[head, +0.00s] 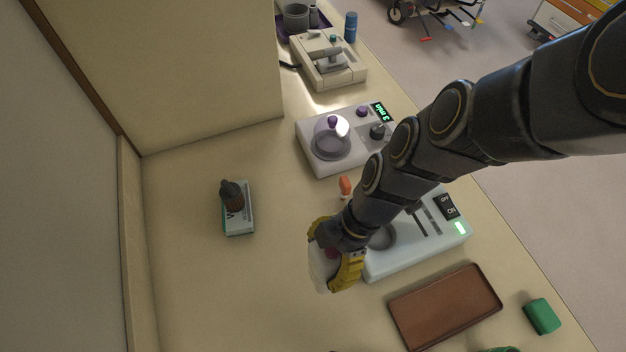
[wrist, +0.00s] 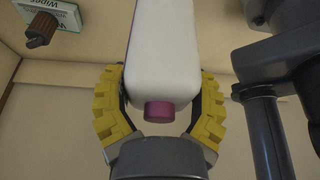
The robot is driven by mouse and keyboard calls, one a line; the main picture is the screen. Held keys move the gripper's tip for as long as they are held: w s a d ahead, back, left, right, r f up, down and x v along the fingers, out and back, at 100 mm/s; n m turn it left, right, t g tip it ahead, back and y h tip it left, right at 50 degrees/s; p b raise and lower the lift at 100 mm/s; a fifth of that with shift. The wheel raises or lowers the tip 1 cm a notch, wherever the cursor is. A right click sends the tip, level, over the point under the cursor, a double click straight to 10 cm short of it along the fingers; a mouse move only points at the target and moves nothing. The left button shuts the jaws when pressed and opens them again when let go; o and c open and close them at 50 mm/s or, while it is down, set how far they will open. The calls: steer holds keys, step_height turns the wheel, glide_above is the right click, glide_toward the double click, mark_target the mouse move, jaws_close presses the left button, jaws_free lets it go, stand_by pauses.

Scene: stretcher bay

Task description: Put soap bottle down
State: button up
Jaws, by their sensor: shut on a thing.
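The soap bottle (wrist: 165,60) is white with a purple cap (wrist: 159,111). In the wrist view it lies between the yellow pads of my gripper (wrist: 159,105), with the cap end toward the palm. In the head view my gripper (head: 336,265) is shut on the bottle (head: 320,270) at the left end of the pale device, over the counter (head: 230,290). The arm and pads hide part of the bottle there. I cannot tell whether the bottle touches the counter.
A pale device (head: 410,256), a brown tray (head: 440,308) and a green block (head: 542,316) are to the right. An orange item (head: 345,186) stands behind. The front-left counter is clear.

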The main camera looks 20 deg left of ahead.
steer(key=w+a+f, duration=0.9)
steer(key=f, duration=0.3)
steer(key=shift+f, duration=0.25)
steer(key=shift+a, duration=0.1)
steer(key=shift+f, duration=0.15)
steer(key=o, duration=1.2)
steer(key=v, duration=1.2)
